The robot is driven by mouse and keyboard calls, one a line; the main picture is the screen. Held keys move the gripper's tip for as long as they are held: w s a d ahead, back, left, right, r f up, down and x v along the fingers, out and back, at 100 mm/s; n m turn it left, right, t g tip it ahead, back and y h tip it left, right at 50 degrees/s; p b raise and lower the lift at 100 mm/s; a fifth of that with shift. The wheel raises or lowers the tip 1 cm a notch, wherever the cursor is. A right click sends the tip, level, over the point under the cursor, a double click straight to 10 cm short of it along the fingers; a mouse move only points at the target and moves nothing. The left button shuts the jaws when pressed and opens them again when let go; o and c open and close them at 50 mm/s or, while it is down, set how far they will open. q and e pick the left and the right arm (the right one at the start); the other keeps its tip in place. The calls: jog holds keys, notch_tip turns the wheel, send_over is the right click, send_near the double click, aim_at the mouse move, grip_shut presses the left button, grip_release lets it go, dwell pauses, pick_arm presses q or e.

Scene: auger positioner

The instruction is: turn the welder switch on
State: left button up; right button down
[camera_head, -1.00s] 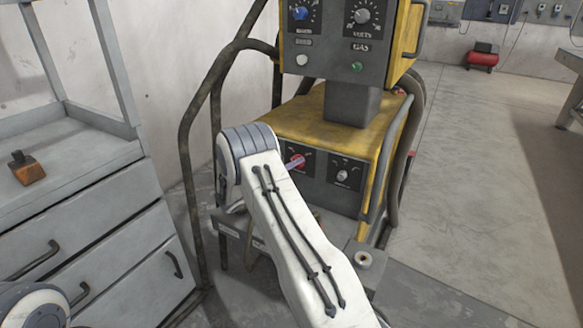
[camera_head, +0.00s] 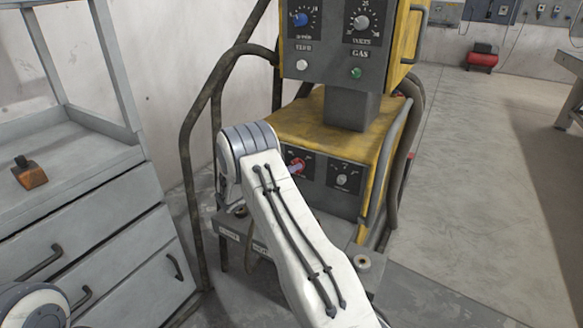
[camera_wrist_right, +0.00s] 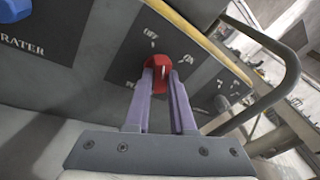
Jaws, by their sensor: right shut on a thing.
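The welder (camera_head: 350,118) is a yellow and dark grey machine in the middle of the head view. Its lower front panel carries a red rotary switch (camera_head: 298,166) with white markings. In the right wrist view the red switch (camera_wrist_right: 160,72) shows close up, with an "OFF" label above it. My right gripper (camera_wrist_right: 161,78) has its two purple-grey fingers shut on the switch knob. In the head view my right arm hides part of the panel and most of the gripper. My left gripper is out of view.
A second, grey knob (camera_head: 342,179) sits right of the switch. The upper box has a blue knob (camera_head: 299,20) and a green button (camera_head: 355,73). Hoses and a bent rail flank the welder. A grey drawer cabinet (camera_head: 90,220) stands at the left.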

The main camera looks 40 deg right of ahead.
jog(key=shift+s+d+r+m+t+y+b, duration=0.1)
jog(key=shift+m+t+y+b, duration=0.5)
jog(key=shift+m+b, duration=1.3)
jog(key=shift+s+a+f+m+t+y+b, duration=0.1)
jog(key=shift+m+t+y+b, duration=0.5)
jog(key=shift+m+b, duration=1.3)
jog(key=shift+s+d+r+m+t+y+b, duration=0.1)
jog(key=shift+m+t+y+b, duration=0.5)
jog(key=shift+m+b, duration=1.3)
jog(key=shift+m+p, duration=0.4)
jog(key=c, duration=0.8)
grip_release()
jog(key=shift+r, duration=0.1)
jog(key=shift+o, duration=0.2)
